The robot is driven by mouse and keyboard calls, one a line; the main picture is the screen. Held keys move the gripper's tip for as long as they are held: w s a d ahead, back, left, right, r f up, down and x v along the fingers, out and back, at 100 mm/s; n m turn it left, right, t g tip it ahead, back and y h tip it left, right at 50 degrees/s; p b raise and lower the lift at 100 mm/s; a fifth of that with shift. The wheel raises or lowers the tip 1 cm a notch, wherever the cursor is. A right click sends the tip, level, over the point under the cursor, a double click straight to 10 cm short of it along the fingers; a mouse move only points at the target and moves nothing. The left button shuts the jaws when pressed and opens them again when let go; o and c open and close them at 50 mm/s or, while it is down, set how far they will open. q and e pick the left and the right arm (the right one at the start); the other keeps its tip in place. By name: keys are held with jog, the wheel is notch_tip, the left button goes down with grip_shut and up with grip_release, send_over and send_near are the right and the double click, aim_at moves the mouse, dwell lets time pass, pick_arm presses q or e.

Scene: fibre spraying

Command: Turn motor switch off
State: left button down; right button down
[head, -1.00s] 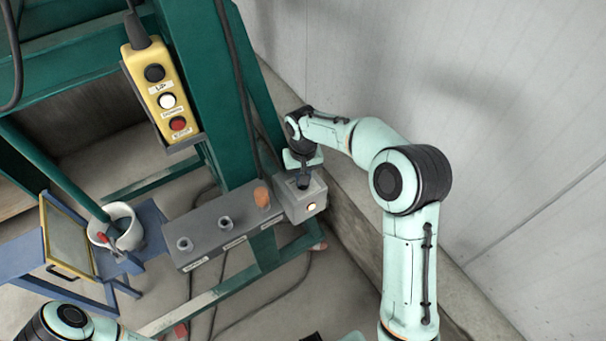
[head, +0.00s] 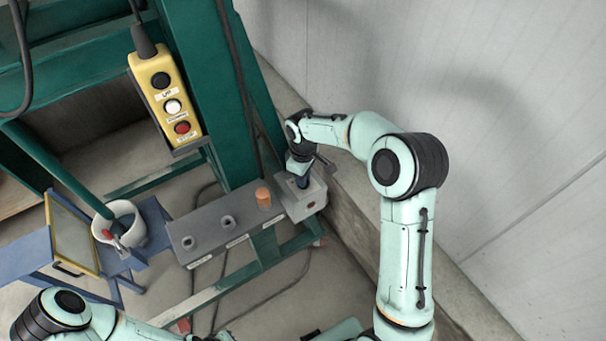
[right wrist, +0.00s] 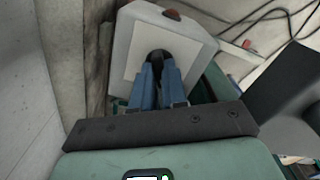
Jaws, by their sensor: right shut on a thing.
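The motor switch is a light grey box (head: 313,199) at the right end of the grey panel, on the green frame. A dark round knob (right wrist: 157,54) sits on its pale face in the right wrist view. A red lamp (head: 309,205) on the box's side looks unlit; it also shows in the right wrist view (right wrist: 172,14). My right gripper (head: 301,184) is shut on the knob, its blue fingers (right wrist: 160,82) on either side of it. The gripper hides part of the knob. My left arm shows at the lower left, but its gripper is out of view.
A grey panel (head: 208,236) with two grey knobs and an orange one (head: 264,197) adjoins the switch box. A yellow button pendant (head: 166,96) hangs above. A white bucket (head: 127,213) stands left. A pale wall (head: 500,120) rises close on the right.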

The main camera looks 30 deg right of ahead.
pick_arm(q)
jog(key=shift+w+r, duration=0.15)
jog(key=shift+r, duration=0.05)
pick_arm(e)
jog(key=shift+n, duration=0.7)
jog(key=c, duration=1.2)
grip_release()
jog(key=shift+o, duration=0.2)
